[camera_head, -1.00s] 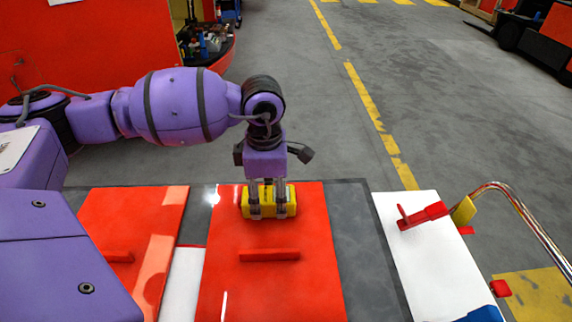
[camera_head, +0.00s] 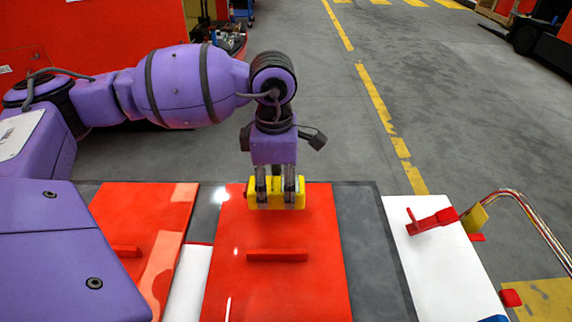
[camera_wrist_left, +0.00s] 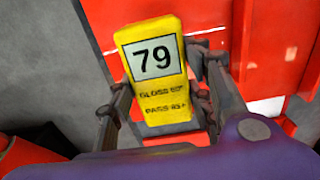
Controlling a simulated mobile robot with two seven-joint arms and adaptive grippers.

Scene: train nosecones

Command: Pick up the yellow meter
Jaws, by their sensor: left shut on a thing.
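The yellow meter (camera_head: 263,205) is a small yellow block at the far end of the middle red panel (camera_head: 275,285). In the left wrist view the meter (camera_wrist_left: 158,100) shows a white display with the number 79 and dark print below it. My left gripper (camera_head: 276,197) points down and is shut on the meter, one finger on each side. In the head view the fingers cover part of the meter. It appears held a little above the panel, but the gap is hard to judge. My right gripper does not show.
The red panel has a raised red handle (camera_head: 277,255). Another red panel (camera_head: 140,225) lies to the left. A white panel (camera_head: 440,265) with a red bracket (camera_head: 433,220) and a curved metal rail (camera_head: 530,215) are to the right. Grey floor (camera_head: 330,110) lies beyond.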

